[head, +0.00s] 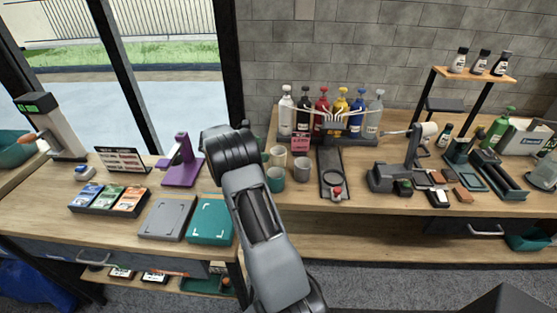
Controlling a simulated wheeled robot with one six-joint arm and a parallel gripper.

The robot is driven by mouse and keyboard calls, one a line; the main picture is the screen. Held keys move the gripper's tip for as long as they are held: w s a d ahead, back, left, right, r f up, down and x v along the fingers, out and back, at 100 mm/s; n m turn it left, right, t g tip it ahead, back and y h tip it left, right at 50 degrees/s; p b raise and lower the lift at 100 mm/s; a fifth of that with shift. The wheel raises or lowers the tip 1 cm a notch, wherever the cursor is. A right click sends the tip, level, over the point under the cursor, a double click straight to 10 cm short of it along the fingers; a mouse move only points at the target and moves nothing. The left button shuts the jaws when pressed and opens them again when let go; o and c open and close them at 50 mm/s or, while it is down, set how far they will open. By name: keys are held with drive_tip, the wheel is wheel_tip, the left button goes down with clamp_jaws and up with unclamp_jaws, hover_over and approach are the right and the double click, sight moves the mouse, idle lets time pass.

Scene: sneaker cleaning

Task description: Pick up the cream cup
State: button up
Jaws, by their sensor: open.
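The cream cup (278,156) stands upright on the wooden counter, at the back of a small group of cups. A grey cup (302,169) stands to its right and a teal cup (275,179) stands in front of it. Part of a green thing (264,157) shows just left of the cream cup, next to my arm. My arm rises from the bottom middle and its dark upper joint is left of the cups. My gripper does not show; the arm or the picture's angle hides it.
A pink card (300,144) and a rack of coloured bottles (331,112) stand behind and right of the cups. A dark tray (332,174) lies right of the grey cup. A purple stand (181,164) and a teal mat (210,220) are left of my arm.

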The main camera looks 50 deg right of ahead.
sight(278, 152)
drive_tip(key=shift+p+x, duration=0.55)
drive_tip(key=shift+x, duration=3.55)
drive_tip(key=shift+w+f, duration=0.1)
drive_tip(key=shift+w, duration=0.05)
drive_tip(key=c, duration=1)
